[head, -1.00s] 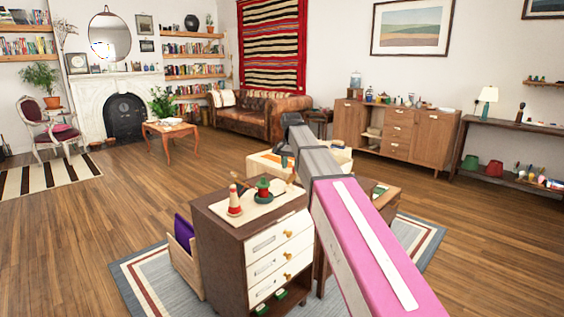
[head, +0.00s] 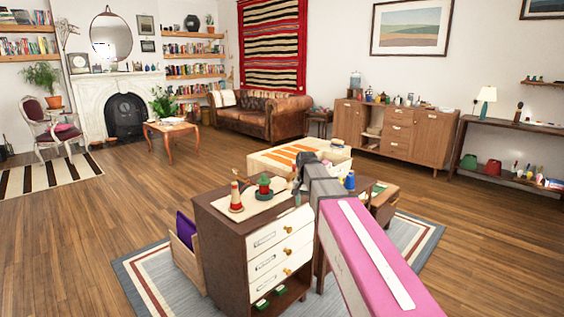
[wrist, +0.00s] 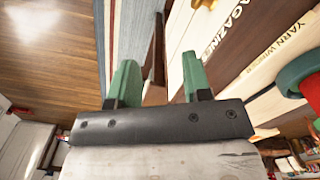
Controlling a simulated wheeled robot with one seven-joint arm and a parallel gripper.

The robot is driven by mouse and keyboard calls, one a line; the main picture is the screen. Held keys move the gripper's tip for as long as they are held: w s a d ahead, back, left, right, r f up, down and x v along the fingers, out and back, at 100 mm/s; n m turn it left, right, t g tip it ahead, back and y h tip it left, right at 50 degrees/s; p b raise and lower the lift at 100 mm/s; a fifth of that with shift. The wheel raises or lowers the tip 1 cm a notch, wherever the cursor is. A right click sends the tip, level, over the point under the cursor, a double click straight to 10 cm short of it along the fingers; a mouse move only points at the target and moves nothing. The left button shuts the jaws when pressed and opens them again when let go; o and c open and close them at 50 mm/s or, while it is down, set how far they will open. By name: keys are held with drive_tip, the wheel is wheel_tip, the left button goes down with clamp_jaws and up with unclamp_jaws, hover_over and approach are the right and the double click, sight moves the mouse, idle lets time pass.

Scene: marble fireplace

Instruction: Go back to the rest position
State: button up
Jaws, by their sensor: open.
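My gripper is at the end of my pink and grey arm, by the far right corner of the dark cabinet (head: 222,222) in the head view. There it is small and partly hidden by the arm. In the wrist view my gripper (wrist: 157,78) shows two green fingers spread apart with nothing between them. Beyond the fingers are pale surfaces with printed lettering and a strip of the blue-grey rug (wrist: 125,28).
A blue item (head: 350,181) stands right of my arm. An orange-striped table (head: 275,157) lies behind. Wood floor is clear at left (head: 90,230).

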drive_tip(key=s+d+f+n, duration=0.1)
drive_tip(key=s+d+f, duration=0.4)
drive_tip(key=s+f, duration=0.5)
drive_tip(key=s+d+f+n, duration=0.2)
drive_tip(key=s+d+f, duration=0.2)
drive_tip(key=s+f, duration=0.6)
drive_tip(key=shift+d+f, duration=0.2)
drive_tip(key=shift+d, duration=0.15)
